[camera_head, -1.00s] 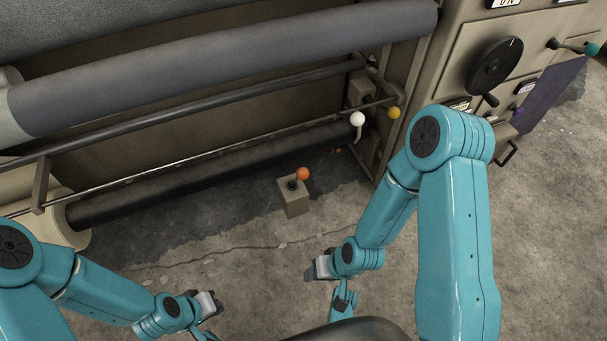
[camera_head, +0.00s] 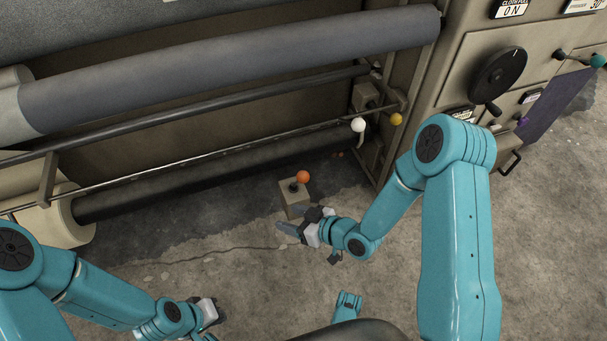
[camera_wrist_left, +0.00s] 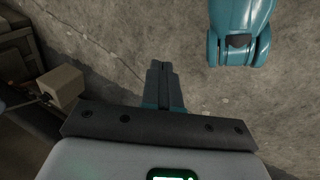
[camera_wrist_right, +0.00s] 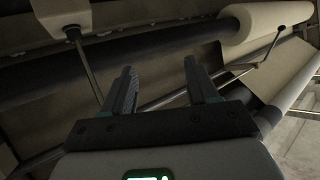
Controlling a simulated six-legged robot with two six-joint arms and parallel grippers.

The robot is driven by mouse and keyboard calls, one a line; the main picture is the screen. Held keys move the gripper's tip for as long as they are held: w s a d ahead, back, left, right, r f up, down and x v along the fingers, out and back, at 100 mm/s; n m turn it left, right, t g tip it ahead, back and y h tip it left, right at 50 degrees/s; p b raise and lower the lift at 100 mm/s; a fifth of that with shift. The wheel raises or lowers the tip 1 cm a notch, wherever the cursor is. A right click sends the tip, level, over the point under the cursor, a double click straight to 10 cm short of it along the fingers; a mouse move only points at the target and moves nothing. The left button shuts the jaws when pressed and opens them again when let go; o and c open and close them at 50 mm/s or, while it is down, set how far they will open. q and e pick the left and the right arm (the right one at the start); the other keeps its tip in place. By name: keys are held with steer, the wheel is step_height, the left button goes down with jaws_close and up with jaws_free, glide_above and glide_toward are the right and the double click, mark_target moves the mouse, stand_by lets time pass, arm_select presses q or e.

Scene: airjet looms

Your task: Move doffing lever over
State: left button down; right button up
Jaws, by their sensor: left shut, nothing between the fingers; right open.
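Several ball-ended levers show in the head view, and I cannot tell by label which is the doffing lever. One with an orange ball (camera_head: 303,177) stands on a small beige box (camera_head: 296,204) low by the loom. A white ball (camera_head: 358,125) and a yellow ball (camera_head: 396,119) sit near the right end of the rollers. My right gripper (camera_head: 296,222) is open and empty, just in front of and below the beige box; its parted fingers show in the right wrist view (camera_wrist_right: 158,70). My left gripper (camera_wrist_left: 162,68) is shut and empty, low over the floor.
The large cloth roll (camera_head: 230,70) and a dark lower roller (camera_head: 220,178) span the loom front. A panel at right has a black handwheel (camera_head: 499,75) and a teal-balled lever (camera_head: 597,61). The concrete floor (camera_head: 240,280) before the loom is clear.

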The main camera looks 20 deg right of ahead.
steer(key=s+d+r+n+t+y+p, duration=0.1)
steer(key=d+r+n+t+y+p, duration=0.3)
steer(key=d+r, duration=0.35)
steer(key=s+d+f+m+h+p, duration=0.1)
steer(key=s+d+f+m+p, duration=0.15)
steer(key=d, duration=0.45)
steer(key=shift+n+t, duration=0.3)
steer(key=shift+n, duration=0.05)
steer(key=b+x, duration=0.1)
steer(key=x, duration=0.5)
steer(key=b+x, duration=0.2)
steer(key=x, duration=0.5)
steer(key=shift+a+f, duration=0.1)
steer(key=shift+f, duration=0.15)
arm_select(q)
steer(key=shift+s+r+b, duration=0.15)
steer(key=shift+s+r, duration=0.2)
steer(key=shift+r, duration=0.55)
steer(key=shift+s+r+b, duration=0.15)
steer(key=shift+s+r, duration=0.2)
steer(key=shift+r, duration=0.55)
arm_select(e)
steer(key=shift+x, duration=0.8)
steer(key=shift+r, duration=0.1)
jaws_close()
